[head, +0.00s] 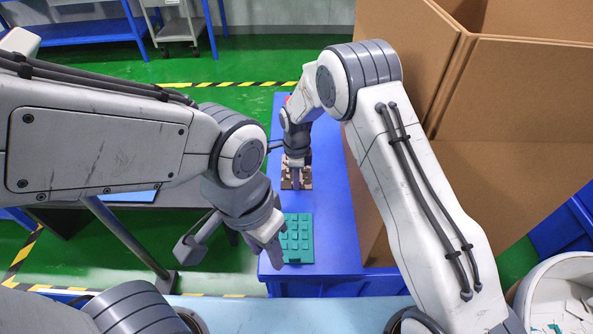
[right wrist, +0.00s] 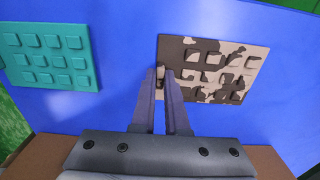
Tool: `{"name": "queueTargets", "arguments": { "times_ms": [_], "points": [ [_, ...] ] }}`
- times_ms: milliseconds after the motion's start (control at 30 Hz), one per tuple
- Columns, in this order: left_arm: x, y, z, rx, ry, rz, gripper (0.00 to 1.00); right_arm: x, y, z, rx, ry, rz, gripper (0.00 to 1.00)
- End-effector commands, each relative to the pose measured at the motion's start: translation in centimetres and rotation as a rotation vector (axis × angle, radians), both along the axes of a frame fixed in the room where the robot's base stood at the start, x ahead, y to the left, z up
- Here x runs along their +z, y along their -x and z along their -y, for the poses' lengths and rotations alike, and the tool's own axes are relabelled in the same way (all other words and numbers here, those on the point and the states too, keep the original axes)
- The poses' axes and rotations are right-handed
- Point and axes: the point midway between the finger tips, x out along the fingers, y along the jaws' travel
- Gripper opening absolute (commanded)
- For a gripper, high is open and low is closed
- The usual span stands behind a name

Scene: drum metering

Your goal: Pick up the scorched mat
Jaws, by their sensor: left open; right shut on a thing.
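The scorched mat (head: 305,181) is a small tan square with dark brown burnt patches and raised studs. It lies on the blue table (head: 341,225) and also shows in the right wrist view (right wrist: 229,60). My right gripper (head: 295,182) is over it, pointing down. In the right wrist view its fingertips (right wrist: 161,76) are closed on a stud near the mat's left edge. The mat looks flat on the table. My left gripper (head: 268,250) is open and empty, above the left edge of a teal mat, and partly hides it.
The teal studded mat (head: 299,240) lies nearer on the same table. A large cardboard box (head: 500,130) stands close on the right. A white round bin with scraps (head: 560,300) is at the lower right. Bare blue table lies right of the mats.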

Motion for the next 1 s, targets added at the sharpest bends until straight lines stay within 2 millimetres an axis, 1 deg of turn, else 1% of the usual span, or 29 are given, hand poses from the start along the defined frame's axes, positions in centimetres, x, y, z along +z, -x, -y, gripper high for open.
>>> {"name": "queueTargets", "arguments": {
  "times_ms": [767, 867, 967, 1000],
  "points": [
    [0.0, 0.0, 0.0, 0.0, 0.0, 0.0, 0.41, 0.1, -0.1, 0.0, 0.0, -0.001, 0.002, 0.0],
    [0.2, 0.0, 0.0, 0.0, 0.0, 0.0, 0.41, 0.7, -0.1, 0.0, 0.0, -0.001, 0.002, 0.0],
    [0.5, 0.0, 0.0, 0.0, 0.0, 0.0, 0.41, 2.2, -0.1, -0.1, 0.0, -0.002, 0.004, 0.0],
    [0.7, 0.0, 0.0, 0.0, 0.0, 0.0, 0.41, 3.0, -0.1, -0.1, 0.0, -0.002, 0.005, 0.0]
  ]
}}
